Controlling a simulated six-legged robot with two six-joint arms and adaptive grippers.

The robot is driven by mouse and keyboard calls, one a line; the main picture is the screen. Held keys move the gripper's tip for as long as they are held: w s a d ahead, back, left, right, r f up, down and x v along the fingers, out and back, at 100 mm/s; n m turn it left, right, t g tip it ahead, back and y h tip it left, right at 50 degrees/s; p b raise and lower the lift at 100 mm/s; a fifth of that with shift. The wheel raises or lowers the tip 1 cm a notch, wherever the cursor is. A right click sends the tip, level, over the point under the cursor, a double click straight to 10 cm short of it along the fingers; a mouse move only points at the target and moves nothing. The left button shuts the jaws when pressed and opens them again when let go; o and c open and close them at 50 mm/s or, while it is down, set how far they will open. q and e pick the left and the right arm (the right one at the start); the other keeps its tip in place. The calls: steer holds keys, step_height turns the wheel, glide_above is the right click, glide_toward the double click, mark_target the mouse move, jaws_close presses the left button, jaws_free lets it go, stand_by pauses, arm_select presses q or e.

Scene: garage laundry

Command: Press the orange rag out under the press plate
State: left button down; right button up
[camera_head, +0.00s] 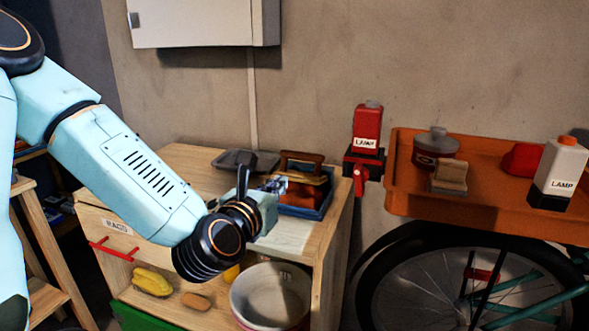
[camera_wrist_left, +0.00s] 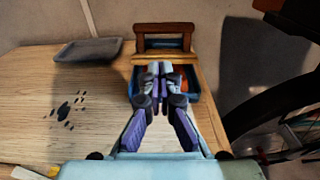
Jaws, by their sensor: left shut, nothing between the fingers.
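A blue tray (camera_head: 318,212) stands at the right of the wooden bench top, also in the left wrist view (camera_wrist_left: 195,97). The brown wooden press plate with its raised handle (camera_head: 301,158) is at the tray; in the left wrist view the handle (camera_wrist_left: 165,28) rises at the tray's far side. A small orange patch, seemingly the orange rag (camera_wrist_left: 185,78), shows inside the tray, mostly hidden behind my fingers. My left gripper (camera_head: 278,185) is shut and empty, its fingertips (camera_wrist_left: 160,68) over or just before the tray; contact cannot be told. My right gripper is out of view.
A grey dish (camera_head: 246,160) lies on the bench, left of the tray. A red lamp bottle (camera_head: 367,125) sits in a wall holder. An orange carrier (camera_head: 420,203) with several items is at right above a bicycle wheel. A bucket (camera_head: 270,299) stands below.

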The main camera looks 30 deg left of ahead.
mark_target(295, 177)
arm_select(q)
steer(key=b+x, duration=0.4)
steer(key=x, duration=0.6)
steer(key=shift+d, duration=0.1)
stand_by(0.3)
